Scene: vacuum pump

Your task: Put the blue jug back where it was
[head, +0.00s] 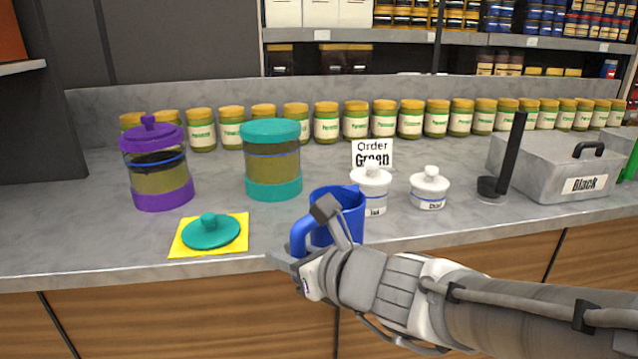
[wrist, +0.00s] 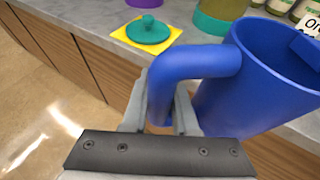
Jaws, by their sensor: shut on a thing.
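The blue jug (head: 350,208) is at the counter's front edge, in front of the white lidded jars. My gripper (head: 300,252) is shut on the jug's handle. In the wrist view the jug (wrist: 252,90) looks upright, with its open top showing, and its handle lies between the two fingers of my gripper (wrist: 165,115). The jug's base is hidden by my arm in the head view, so I cannot tell whether it touches the counter.
A teal lid (head: 211,231) lies on a yellow cloth (head: 240,242) at left. Behind stand a purple-lidded canister (head: 156,172) and a teal-lidded canister (head: 272,165). Two white jars (head: 429,186), an order sign (head: 372,154) and a grey box (head: 545,180) are to the right.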

